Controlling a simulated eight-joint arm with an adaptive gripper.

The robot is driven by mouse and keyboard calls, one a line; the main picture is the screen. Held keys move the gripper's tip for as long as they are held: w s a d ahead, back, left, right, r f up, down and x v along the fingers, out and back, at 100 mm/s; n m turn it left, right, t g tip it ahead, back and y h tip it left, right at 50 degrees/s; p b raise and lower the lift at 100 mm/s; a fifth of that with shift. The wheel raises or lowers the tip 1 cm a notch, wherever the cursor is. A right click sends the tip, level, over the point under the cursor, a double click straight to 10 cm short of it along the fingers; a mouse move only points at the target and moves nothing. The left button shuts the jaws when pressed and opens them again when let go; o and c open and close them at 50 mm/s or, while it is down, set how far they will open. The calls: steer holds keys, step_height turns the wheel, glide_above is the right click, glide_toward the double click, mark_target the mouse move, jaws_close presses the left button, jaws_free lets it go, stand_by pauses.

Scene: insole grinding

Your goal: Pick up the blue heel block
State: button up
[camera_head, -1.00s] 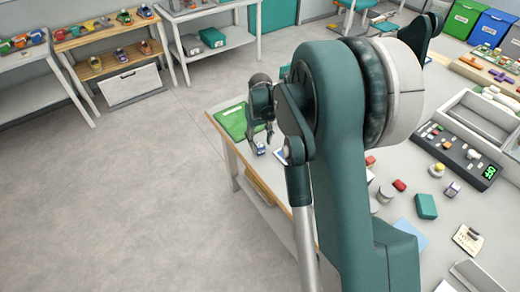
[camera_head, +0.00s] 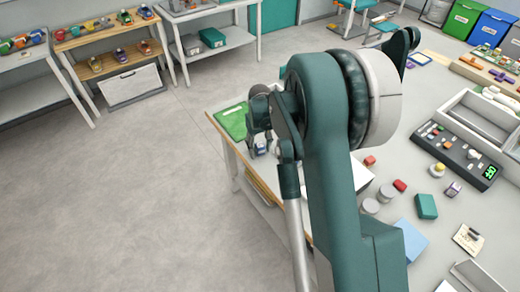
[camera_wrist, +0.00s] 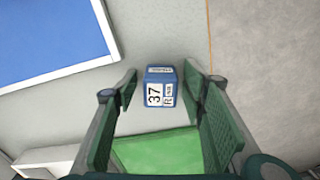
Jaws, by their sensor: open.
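The blue heel block (camera_wrist: 160,87) stands on the light table in the wrist view, with a white label reading 37 and R on one face. In the head view the block (camera_head: 261,149) shows as a small blue and white shape near the table's left edge, partly hidden by my arm. My gripper (camera_wrist: 162,85) is open, with its two green fingers on either side of the block in the picture. I cannot tell from the wrist view whether either finger touches it; a gap shows on both sides.
A green mat (camera_wrist: 158,152) lies beside the block; it also shows in the head view (camera_head: 232,122). A blue panel with a white border (camera_wrist: 45,40) lies at upper left in the wrist view. The table edge and floor (camera_wrist: 265,60) are to the right.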

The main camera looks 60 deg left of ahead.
mark_target(260, 145)
steer(key=shift+c, duration=0.5)
steer(key=c, duration=0.9)
steer(key=shift+r, duration=0.1)
steer(key=shift+r, duration=4.9)
